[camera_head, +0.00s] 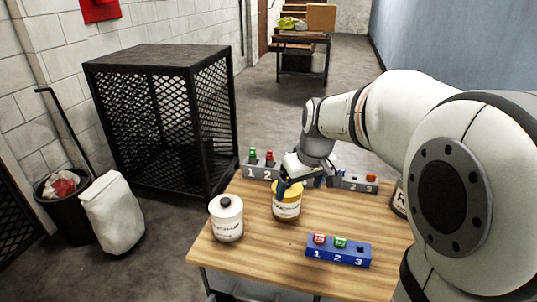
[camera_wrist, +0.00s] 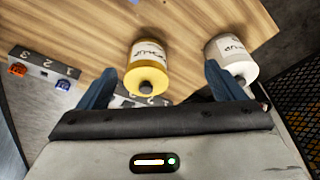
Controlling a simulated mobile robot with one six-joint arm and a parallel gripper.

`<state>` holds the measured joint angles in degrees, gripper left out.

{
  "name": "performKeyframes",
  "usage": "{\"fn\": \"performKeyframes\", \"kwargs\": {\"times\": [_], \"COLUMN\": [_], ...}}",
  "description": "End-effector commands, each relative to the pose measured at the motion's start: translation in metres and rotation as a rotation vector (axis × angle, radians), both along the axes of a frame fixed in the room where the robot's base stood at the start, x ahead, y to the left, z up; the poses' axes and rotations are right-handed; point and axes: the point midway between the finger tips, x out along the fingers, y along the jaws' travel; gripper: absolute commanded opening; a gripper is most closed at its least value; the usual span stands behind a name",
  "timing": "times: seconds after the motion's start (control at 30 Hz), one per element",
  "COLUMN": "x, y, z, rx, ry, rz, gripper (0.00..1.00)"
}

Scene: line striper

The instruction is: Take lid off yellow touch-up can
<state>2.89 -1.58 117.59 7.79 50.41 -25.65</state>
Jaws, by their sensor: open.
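The yellow touch-up can (camera_head: 286,210) stands upright on the wooden table, with a white label around its body. In the wrist view the can (camera_wrist: 149,51) shows its yellow lid (camera_wrist: 136,80) on top, with a dark knob (camera_wrist: 146,88) in the lid's middle. My gripper (camera_head: 303,184) is open and empty, just above and behind the can in the head view, hiding part of its top. In the wrist view its two blue fingers (camera_wrist: 160,75) are spread wide, with the lid and knob showing between them. Contact with the lid cannot be told.
A white can (camera_head: 227,222) with a dark knob stands left of the yellow one. A blue numbered block (camera_head: 338,259) holding red and green pieces lies in front. A grey numbered block (camera_head: 258,174) lies behind. Another can (camera_head: 399,197) is partly hidden by my arm. A black mesh cage (camera_head: 150,120) stands left.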

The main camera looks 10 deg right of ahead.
Motion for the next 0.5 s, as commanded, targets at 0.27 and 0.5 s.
{"fn": "performKeyframes", "kwargs": {"times": [0.27,0.5], "x": [0.081,0.099], "y": [-0.009,-0.009], "z": [-0.008,-0.022], "rx": [0.005,0.006], "ry": [-0.029,-0.036], "rz": [0.132,0.161], "gripper": [1.00,1.00]}}
